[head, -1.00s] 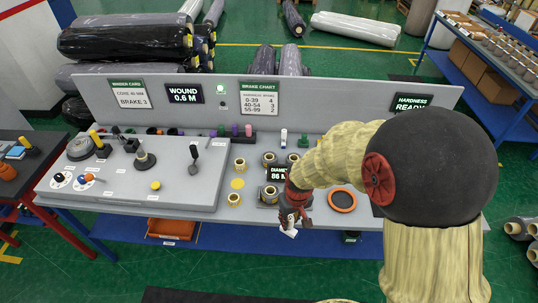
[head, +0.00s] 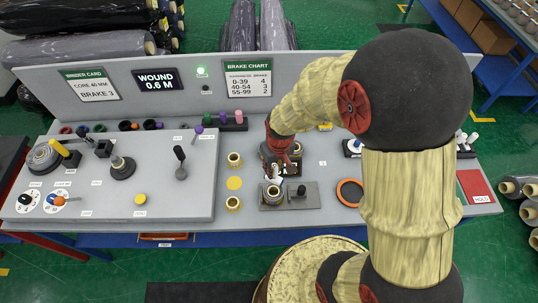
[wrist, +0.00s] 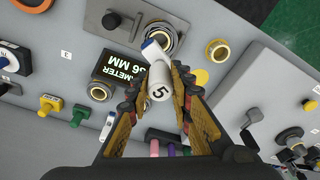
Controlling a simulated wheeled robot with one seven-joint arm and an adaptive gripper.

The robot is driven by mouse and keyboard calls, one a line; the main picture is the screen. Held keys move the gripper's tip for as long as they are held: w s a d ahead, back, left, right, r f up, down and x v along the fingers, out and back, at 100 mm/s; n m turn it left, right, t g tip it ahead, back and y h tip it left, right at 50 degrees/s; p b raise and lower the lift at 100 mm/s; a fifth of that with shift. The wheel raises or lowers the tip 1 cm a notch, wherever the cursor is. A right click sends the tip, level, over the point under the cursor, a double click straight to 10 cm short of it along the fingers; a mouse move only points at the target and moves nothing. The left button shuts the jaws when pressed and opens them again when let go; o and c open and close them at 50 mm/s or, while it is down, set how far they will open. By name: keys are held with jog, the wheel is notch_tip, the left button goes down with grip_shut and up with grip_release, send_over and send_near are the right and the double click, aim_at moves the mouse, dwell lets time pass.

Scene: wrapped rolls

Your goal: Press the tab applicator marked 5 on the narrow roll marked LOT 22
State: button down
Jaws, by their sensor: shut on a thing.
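My gripper (wrist: 162,100) is shut on a white tab applicator (wrist: 160,86), whose round end reads 5. In the head view my gripper (head: 280,168) is over the bench, just behind a roll (head: 273,194) on a grey gauge plate. In the wrist view the applicator's far end, with a blue-and-white piece, overlaps the edge of that roll (wrist: 160,37); I cannot tell if they touch. Other small brown-ringed rolls stand nearby (wrist: 218,50), and one is beside the display (wrist: 98,92). No LOT 22 mark is readable, so I cannot tell which roll bears it.
A diameter display (wrist: 118,62) lies close beside the applicator. A grey control box (head: 110,185) with levers and knobs fills the left. An orange-ringed disc (head: 350,192) and a red HOLD pad (head: 475,186) are to the right. The upright back panel (head: 315,75) bounds the bench.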

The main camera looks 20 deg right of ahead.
aim_at(274, 178)
jog(key=shift+w, duration=0.15)
jog(key=shift+r, duration=0.1)
jog(key=shift+f+b, duration=2.8)
jog(key=shift+f, duration=1.1)
jog(key=shift+f+b, duration=0.5)
jog(key=shift+f, duration=0.15)
jog(key=shift+s+f, duration=0.15)
jog(key=shift+s, duration=0.15)
jog(key=shift+w+r+p, duration=0.15)
jog(key=shift+r+p, duration=2.8)
jog(key=shift+r, duration=1.2)
